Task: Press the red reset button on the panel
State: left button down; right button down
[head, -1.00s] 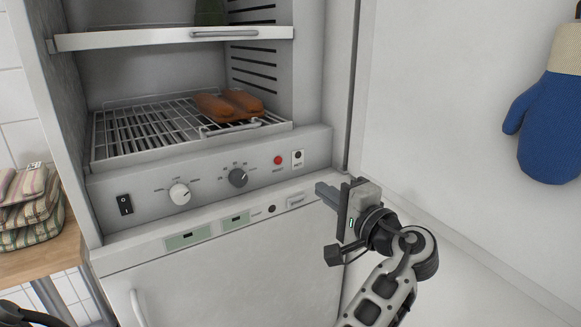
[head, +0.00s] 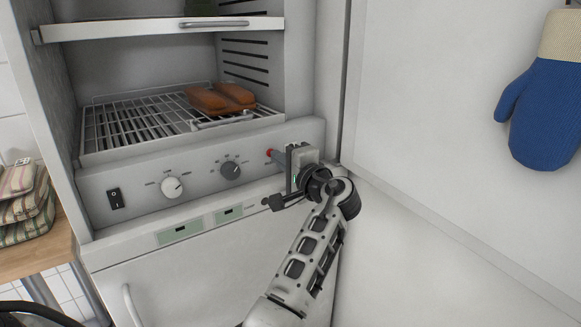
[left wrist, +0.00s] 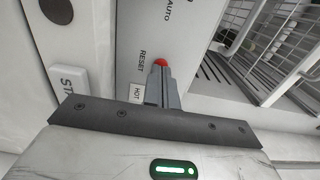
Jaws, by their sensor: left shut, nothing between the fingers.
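The red reset button (head: 269,153) is at the right end of the grey control panel (head: 140,190). My left gripper (head: 277,158) is shut and empty, with its fingertips right at the button and partly covering it in the head view. In the left wrist view the button (left wrist: 160,63) shows red just beyond the closed fingertips (left wrist: 159,70), next to the printed word RESET. I cannot tell whether the tips touch it or whether it is pressed in. My right gripper is not in view.
A blue mitt (head: 545,110) hangs on the right wall. Folded cloths (head: 25,205) lie at left.

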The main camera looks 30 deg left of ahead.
pick_arm(q)
jog(key=shift+a, duration=0.2)
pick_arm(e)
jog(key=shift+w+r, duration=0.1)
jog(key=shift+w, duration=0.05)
